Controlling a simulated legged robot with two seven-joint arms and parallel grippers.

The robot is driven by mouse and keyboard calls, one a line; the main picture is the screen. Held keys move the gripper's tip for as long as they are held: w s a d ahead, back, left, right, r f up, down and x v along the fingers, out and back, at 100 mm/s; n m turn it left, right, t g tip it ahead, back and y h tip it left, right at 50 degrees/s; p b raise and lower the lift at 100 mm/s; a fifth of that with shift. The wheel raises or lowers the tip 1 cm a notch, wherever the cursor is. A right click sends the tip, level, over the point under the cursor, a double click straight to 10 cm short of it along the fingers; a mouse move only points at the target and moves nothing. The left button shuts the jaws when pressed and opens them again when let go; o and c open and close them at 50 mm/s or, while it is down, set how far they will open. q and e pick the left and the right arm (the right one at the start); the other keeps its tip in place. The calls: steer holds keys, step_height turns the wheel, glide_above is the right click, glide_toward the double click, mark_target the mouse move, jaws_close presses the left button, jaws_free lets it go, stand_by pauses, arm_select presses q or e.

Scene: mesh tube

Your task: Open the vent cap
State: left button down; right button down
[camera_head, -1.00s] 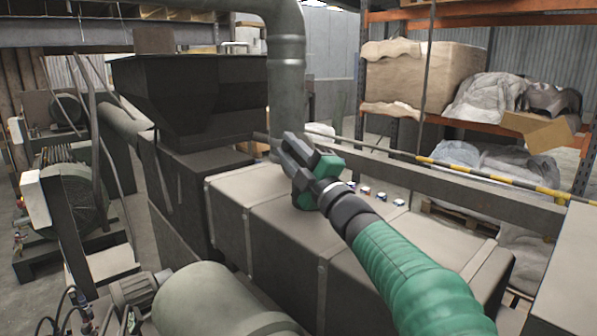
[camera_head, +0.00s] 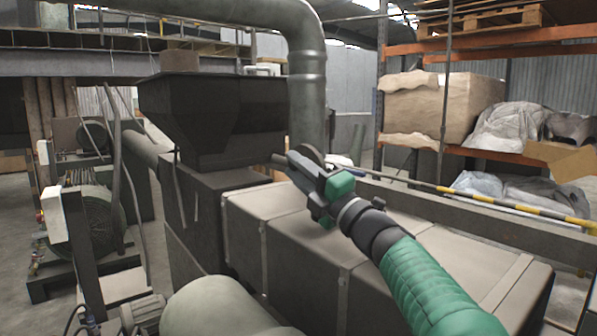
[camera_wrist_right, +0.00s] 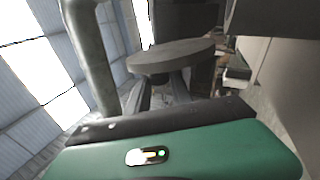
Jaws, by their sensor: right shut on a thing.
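The vent cap (camera_wrist_right: 172,56) shows in the right wrist view as a flat, round grey disc, seen nearly edge-on. My right gripper (camera_wrist_right: 166,88) has its two dark fingers under the disc and is shut on it. In the head view my right gripper (camera_head: 305,166) is above the far part of the long grey machine housing, and the cap's dark rounded edge (camera_head: 311,153) shows at its fingertips. The fingers hide part of the cap and whatever is under it. My left gripper is not in view.
A dark hopper (camera_head: 210,115) and a thick vertical pipe (camera_head: 306,90) stand beyond the gripper. The long housing (camera_head: 300,238) runs below my right arm. A yellow-black striped bar (camera_head: 520,205) and shelving with a wrapped load (camera_head: 440,108) are at the right.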

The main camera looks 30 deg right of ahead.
steer(key=shift+w+f, duration=0.1)
steer(key=shift+f, duration=0.05)
steer(key=c, duration=1.1)
jaws_free()
steer(key=shift+w, duration=0.1)
steer(key=shift+c, duration=0.2)
